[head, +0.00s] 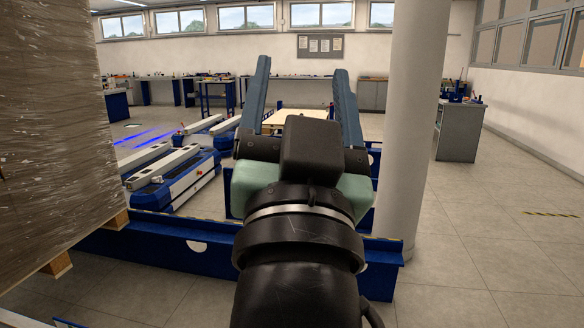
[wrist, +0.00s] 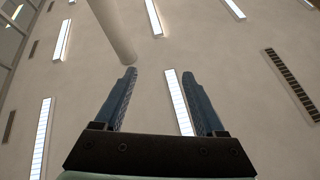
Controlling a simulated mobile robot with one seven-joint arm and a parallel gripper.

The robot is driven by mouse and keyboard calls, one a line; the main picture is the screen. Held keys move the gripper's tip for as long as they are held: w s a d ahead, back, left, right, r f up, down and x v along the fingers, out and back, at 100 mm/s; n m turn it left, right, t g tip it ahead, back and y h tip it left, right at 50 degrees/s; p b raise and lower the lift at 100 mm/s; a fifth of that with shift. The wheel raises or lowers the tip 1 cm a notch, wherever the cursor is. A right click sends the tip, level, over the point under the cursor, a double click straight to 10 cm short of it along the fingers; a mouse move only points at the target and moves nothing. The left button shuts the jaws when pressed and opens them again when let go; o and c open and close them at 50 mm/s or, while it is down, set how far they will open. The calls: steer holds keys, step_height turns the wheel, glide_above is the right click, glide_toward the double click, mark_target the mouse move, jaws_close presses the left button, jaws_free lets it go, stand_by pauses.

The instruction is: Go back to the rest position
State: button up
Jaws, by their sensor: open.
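My gripper (head: 303,88) stands in the middle of the head view, its two blue-grey fingers spread wide and pointing up and away. It is open and nothing is between the fingers. In the wrist view my gripper (wrist: 160,82) shows the same two fingers apart against the ceiling. The gripper body and wrist hide part of the floor and blue frames behind them.
A wrapped pallet load (head: 50,130) fills the left side. A blue beam (head: 170,240) runs across the floor in front. A pale round column (head: 412,120) stands just right of my gripper. Blue-and-white lift carts (head: 185,185) stand behind left.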

steer(key=s+r+n+t+y+p, duration=0.1)
steer(key=s+r+n+t+p, duration=0.15)
steer(key=s+r, duration=0.5)
step_height(320, 180, up, 19)
steer(key=a+p, duration=0.1)
steer(key=p, duration=1.7)
steer(key=shift+p, duration=0.4)
steer(key=shift+f+t, duration=0.15)
steer(key=shift+t, duration=0.1)
steer(key=shift+c, duration=0.3)
